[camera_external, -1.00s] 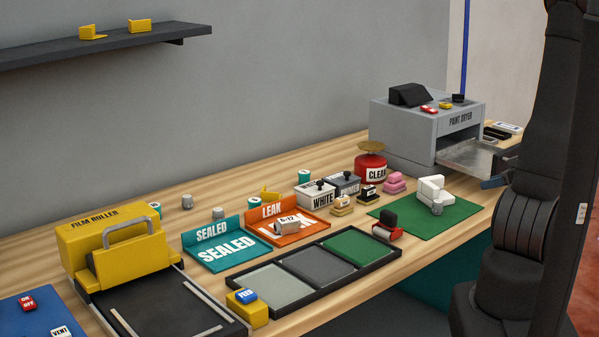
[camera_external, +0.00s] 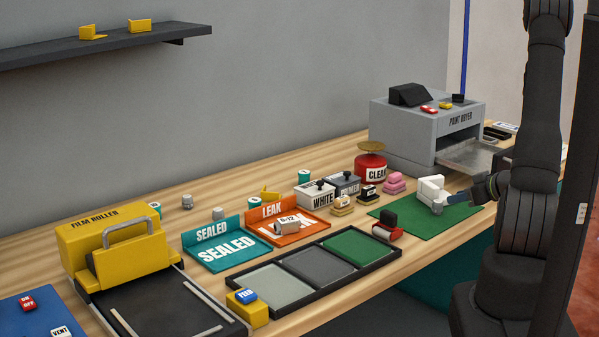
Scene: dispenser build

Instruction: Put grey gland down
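A small grey piece, which looks like the grey gland (camera_external: 437,209), is at the lower front of a white block (camera_external: 430,188) on the green mat (camera_external: 408,221). I cannot tell whether it is fixed in the block or only beside it. My gripper (camera_external: 447,201) reaches in from the right, low over the mat, with its bluish finger tip at or very near the grey piece. The fingers overlap in this view, so their opening and any hold are hidden.
The paint dryer (camera_external: 425,125) with its tray stands behind the mat. Pink pieces (camera_external: 395,183), a red can (camera_external: 370,168) and a red-and-black stamp-like item (camera_external: 388,226) stand close to the mat's left. A three-part tray (camera_external: 281,252) lies further left. The mat's front part is clear.

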